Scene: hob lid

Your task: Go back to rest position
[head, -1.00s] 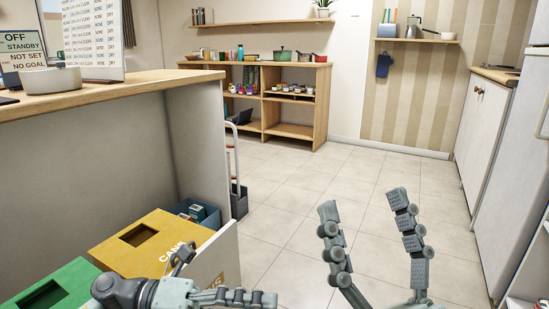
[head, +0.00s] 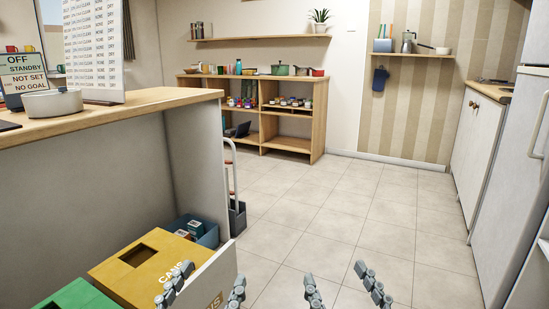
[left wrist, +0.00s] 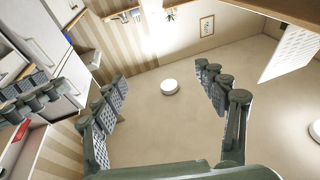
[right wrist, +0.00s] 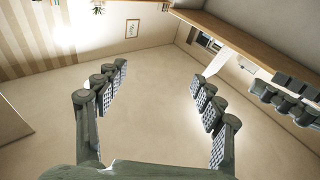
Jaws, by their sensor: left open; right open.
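My left gripper (head: 205,289) is at the bottom of the head view, in front of the yellow cans bin, with its fingers apart. In the left wrist view its open fingers (left wrist: 165,95) frame only ceiling and a round white ceiling fitting. My right gripper (head: 343,283) is at the bottom right of centre in the head view, over the tiled floor, fingers apart. In the right wrist view its fingers (right wrist: 160,85) have nothing between them. Both grippers are empty. Only the fingertips show in the head view.
A wooden counter (head: 150,102) with a white pot (head: 52,103) stands at left. Below it are a yellow bin (head: 140,270), a green bin (head: 78,295) and a blue crate (head: 205,228). A wooden shelf unit (head: 318,110) stands at the back. Tiled floor (head: 330,205) ahead is clear.

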